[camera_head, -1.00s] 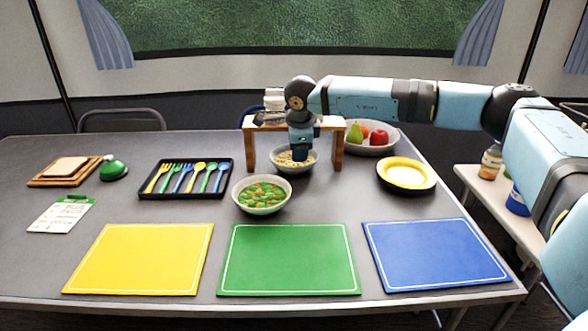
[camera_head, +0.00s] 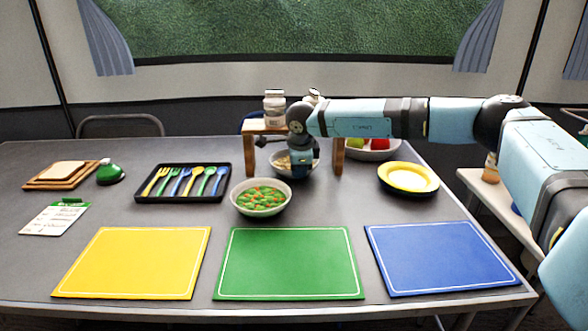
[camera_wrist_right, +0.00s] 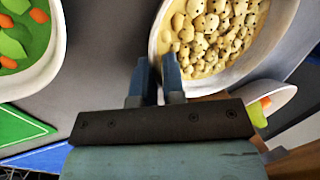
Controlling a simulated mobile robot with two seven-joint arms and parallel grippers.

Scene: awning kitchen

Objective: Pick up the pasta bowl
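The pasta bowl (camera_head: 279,170), pale with cream pasta pieces in it, stands on the table under a small wooden shelf. It fills the upper right of the right wrist view (camera_wrist_right: 211,70). My right gripper (camera_head: 298,172) reaches down at the bowl and partly hides it. In the right wrist view its two fingers (camera_wrist_right: 156,72) are close together on either side of the bowl's near rim, one inside and one outside. They look shut on the rim. I cannot see any clear gap under the bowl. My left gripper is not in view.
A bowl of green and orange vegetables (camera_head: 261,206) stands just in front. The wooden shelf (camera_head: 338,157) with jars (camera_head: 275,106) surrounds the pasta bowl. Coloured mats (camera_head: 288,264) lie in front.

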